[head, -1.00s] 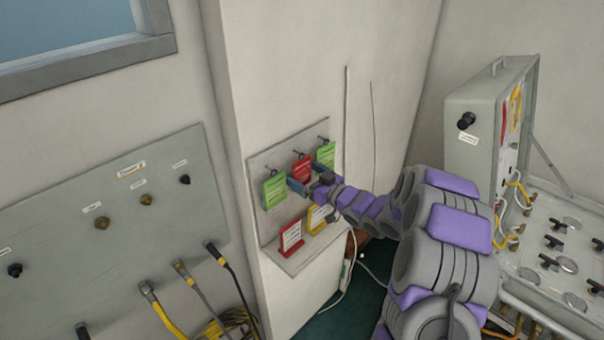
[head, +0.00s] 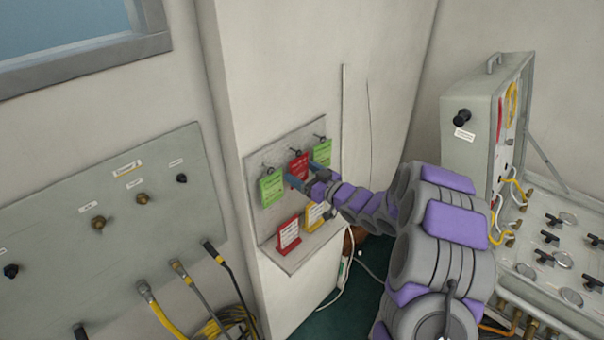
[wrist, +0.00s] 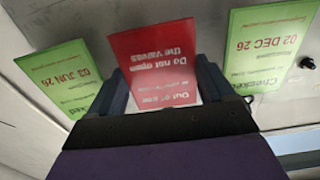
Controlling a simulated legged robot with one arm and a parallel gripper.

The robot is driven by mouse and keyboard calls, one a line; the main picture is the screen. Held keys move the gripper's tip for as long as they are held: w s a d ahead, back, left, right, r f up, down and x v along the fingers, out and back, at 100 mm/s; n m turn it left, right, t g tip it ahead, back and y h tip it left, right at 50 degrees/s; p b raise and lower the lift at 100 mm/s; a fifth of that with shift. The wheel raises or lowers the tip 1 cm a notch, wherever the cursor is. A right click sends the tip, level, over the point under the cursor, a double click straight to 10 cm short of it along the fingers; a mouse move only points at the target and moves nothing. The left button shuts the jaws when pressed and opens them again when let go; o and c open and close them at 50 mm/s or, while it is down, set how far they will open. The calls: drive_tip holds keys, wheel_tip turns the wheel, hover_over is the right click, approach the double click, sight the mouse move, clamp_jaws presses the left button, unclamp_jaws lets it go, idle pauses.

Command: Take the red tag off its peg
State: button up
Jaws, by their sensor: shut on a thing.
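The red tag (head: 298,166) hangs in the middle of the small peg board in the head view, between two green tags. In the wrist view the red tag (wrist: 157,62) shows upside-down white writing, "Do not open the valves". My gripper (head: 303,176) is at the tag, with one finger on each side of it, shut on its lower part. In the wrist view my gripper (wrist: 165,95) covers the tag's lower end. A peg (head: 296,152) shows just above the red tag in the head view; whether the tag still hangs on it I cannot tell.
A green tag (head: 272,187) hangs close on the left and another green tag (head: 322,153) close on the right. Below, a ledge (head: 292,262) holds a red card (head: 288,234) and a yellow card (head: 314,214). A valve case (head: 480,130) stands at the right.

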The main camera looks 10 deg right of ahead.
drive_tip(key=shift+r, duration=0.2)
drive_tip(key=v, duration=1.8)
drive_tip(key=shift+w, duration=0.1)
